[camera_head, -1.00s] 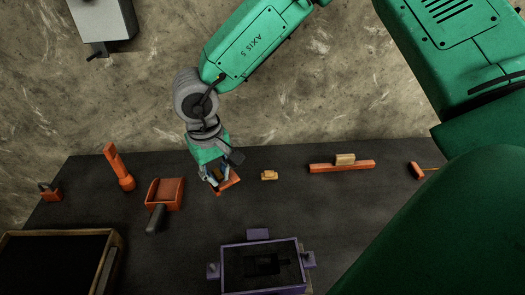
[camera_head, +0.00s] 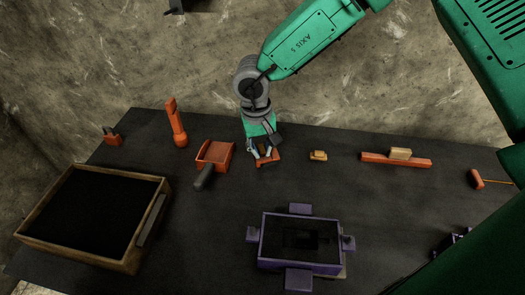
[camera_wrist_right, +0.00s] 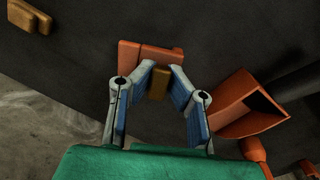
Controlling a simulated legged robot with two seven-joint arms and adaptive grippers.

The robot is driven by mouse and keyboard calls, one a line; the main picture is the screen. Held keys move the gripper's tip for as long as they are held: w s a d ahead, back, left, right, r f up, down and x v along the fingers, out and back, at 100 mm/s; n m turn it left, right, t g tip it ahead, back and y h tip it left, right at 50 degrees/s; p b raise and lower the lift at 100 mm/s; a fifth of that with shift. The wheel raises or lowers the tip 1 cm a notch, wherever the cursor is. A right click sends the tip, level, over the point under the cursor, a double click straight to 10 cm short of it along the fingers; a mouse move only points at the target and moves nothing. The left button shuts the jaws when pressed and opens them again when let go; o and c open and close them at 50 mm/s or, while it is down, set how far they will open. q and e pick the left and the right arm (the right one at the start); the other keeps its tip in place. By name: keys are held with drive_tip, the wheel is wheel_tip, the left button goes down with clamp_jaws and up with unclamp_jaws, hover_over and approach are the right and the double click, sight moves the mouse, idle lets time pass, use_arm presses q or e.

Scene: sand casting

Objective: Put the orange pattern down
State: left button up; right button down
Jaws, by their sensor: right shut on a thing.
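My right gripper (camera_head: 263,154) is over the back middle of the dark table. Its fingers are shut on a small brown block (camera_wrist_right: 160,82), which shows between the fingertips in the right wrist view. The orange pattern (camera_head: 268,160) is a flat orange piece at the fingertips, just beyond the brown block in the wrist view (camera_wrist_right: 145,53). The brown block looks like the grip on the pattern. The pattern appears at or just above the tabletop; I cannot tell whether it touches. My left gripper is not in view.
An orange bar (camera_head: 378,159) is farther right. A purple flask (camera_head: 262,243) and a wooden-framed box (camera_head: 127,265) stand nearer. Bare table lies between.

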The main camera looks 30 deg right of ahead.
drive_tip(key=shift+f, duration=0.3)
drive_tip(key=shift+d+f, duration=0.1)
drive_tip(key=shift+d, duration=0.5)
drive_tip(key=c, duration=1.6)
unclamp_jaws()
drive_tip(key=shift+d+f, duration=0.1)
drive_tip(key=shift+d, duration=0.1)
drive_tip(key=shift+a, duration=0.5)
drive_tip(key=shift+a+r, duration=0.15)
drive_tip(key=shift+r, duration=0.3)
wheel_tip(320, 180, up, 10)
drive_tip(key=shift+w+r+p, duration=0.1)
drive_tip(key=shift+r+p, duration=0.05)
drive_tip(key=shift+p, duration=0.7)
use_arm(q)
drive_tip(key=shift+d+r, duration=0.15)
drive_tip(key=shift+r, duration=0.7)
use_arm(e)
drive_tip(key=shift+a+r, duration=0.35)
drive_tip(key=shift+r, duration=0.2)
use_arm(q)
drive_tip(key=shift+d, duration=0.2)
use_arm(e)
drive_tip(key=shift+d, duration=0.25)
